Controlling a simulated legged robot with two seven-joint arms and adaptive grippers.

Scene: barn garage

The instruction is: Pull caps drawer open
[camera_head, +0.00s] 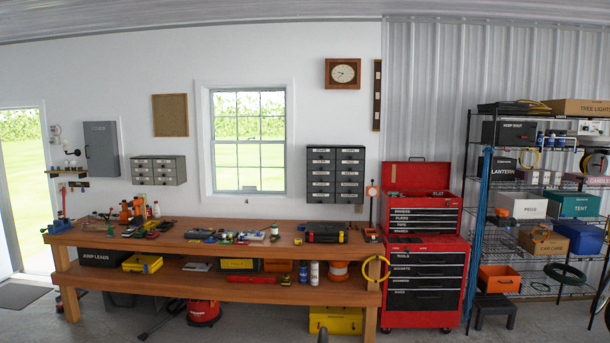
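No drawer label that I can read clearly says caps; most labels are too small. A dark grey drawer cabinet (335,176) with two columns of labelled drawers hangs on the wall right of the window. A smaller grey drawer cabinet (159,170) hangs left of the window. A red tool chest (418,215) with labelled black drawers and a raised lid sits on a red rolling cabinet (426,281) with larger black drawers. All these drawers look shut. Neither of my grippers can be made out in this view.
A long wooden workbench (200,244) with tools on top and a lower shelf stands below both wall cabinets. A red shop vacuum (203,311) and a yellow box (336,320) are under it. Wire shelving (543,289) and a dark stool (494,309) stand at right.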

